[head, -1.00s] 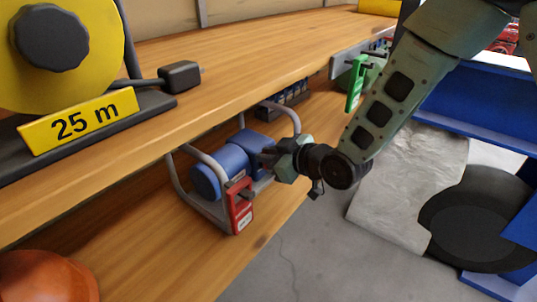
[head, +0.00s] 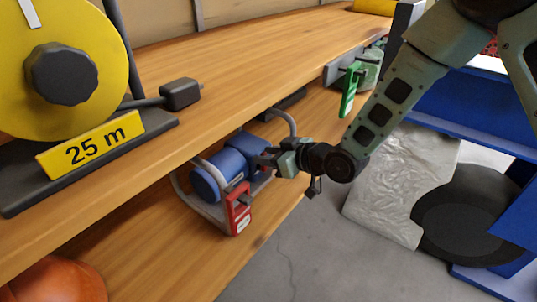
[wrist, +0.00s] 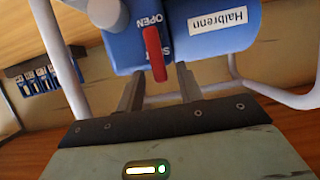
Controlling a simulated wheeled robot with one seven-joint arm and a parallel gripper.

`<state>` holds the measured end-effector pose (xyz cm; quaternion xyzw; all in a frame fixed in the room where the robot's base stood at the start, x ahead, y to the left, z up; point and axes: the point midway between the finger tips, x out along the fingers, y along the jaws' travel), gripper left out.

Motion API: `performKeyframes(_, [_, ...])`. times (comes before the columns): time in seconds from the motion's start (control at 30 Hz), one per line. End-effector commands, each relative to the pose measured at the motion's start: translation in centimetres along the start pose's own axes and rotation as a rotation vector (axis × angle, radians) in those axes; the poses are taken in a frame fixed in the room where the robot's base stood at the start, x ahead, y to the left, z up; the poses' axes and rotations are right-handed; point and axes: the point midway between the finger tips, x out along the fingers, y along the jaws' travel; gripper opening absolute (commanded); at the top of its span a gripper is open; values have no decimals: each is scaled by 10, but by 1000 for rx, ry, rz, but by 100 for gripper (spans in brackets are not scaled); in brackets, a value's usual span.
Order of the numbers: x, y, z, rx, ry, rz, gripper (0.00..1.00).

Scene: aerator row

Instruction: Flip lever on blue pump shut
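The blue pump (head: 208,184) sits in a grey tube frame on the lower wooden shelf. The lever lies beside the printed word OPEN and partly covers a second word starting with S. My gripper (wrist: 160,72) is open and empty, its fingers spread just below the lever tip, one to each side. Contact cannot be told. In the head view my gripper (head: 266,160) reaches the pump's right end, and the lever is hidden.
A red tagged piece (head: 238,209) hangs on the frame's front. The upper shelf (head: 235,75) overhangs the pump and holds a yellow reel (head: 100,75). A green handled item (head: 350,88) is further back. An orange object (head: 52,282) lies front left.

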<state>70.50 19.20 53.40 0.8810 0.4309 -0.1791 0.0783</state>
Motion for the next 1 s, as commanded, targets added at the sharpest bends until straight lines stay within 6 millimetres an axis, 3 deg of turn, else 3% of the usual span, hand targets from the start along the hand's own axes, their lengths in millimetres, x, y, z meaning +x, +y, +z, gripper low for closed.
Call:
performKeyframes(0.23, [-3, 0, -1, -1, 0, 1, 36])
performKeyframes(0.37, [-17, 1, -2, -1, 0, 2, 36])
performKeyframes(1.0, [-156, 0, -4, 3, -2, 1, 36])
